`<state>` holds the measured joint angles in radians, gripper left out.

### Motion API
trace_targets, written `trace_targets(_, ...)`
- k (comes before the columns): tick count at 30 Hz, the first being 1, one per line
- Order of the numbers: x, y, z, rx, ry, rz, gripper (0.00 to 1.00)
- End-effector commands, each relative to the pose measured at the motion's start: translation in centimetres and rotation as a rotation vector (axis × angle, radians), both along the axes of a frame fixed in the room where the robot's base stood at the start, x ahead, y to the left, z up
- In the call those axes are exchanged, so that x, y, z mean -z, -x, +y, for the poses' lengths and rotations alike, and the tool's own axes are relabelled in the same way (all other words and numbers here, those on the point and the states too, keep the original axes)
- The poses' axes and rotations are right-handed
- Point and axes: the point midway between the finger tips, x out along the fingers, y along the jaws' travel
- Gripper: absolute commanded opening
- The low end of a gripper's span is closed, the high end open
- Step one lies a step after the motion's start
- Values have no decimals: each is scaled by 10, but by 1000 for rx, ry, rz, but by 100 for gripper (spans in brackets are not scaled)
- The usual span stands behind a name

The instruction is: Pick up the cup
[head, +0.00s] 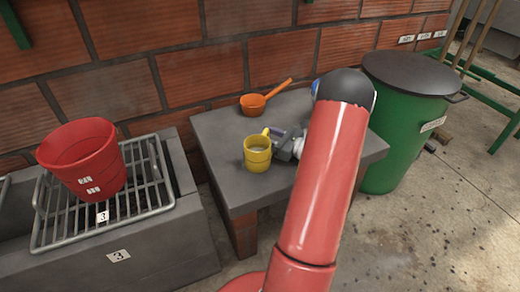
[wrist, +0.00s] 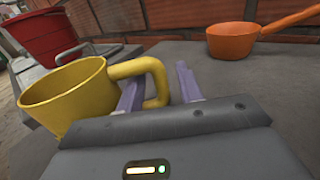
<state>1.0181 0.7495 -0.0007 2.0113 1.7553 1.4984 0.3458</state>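A yellow cup (head: 257,155) stands upright on the grey concrete table in the head view. In the wrist view the cup (wrist: 62,100) is at the left, its handle (wrist: 157,78) pointing right. My gripper (head: 276,134) is right beside the cup at handle height. In the wrist view my gripper (wrist: 160,72) is open. Its left finger shows within the handle's loop and its right finger is outside, with the outer bar of the handle between them. A gap shows on the right finger's side; contact on the left is unclear.
An orange ladle-like pan (head: 254,103) lies at the table's (head: 222,135) back. A red bucket (head: 84,160) sits on a metal rack (head: 140,205) at left. A green bin (head: 405,130) stands right of the table. A brick wall (head: 200,75) is behind.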

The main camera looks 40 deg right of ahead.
Motion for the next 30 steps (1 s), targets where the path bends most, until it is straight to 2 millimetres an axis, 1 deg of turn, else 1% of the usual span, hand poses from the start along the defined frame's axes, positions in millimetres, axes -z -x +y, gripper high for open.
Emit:
trace_targets(2,0,-3,1,1,0,0,37)
trace_targets(7,0,-3,1,1,0,0,37)
trace_targets(15,0,-3,1,1,0,0,1)
trace_targets(16,0,-3,1,1,0,0,0)
trace_targets(26,-1,-3,1,1,0,-1,0)
trace_targets(30,-4,-3,1,1,1,-1,0)
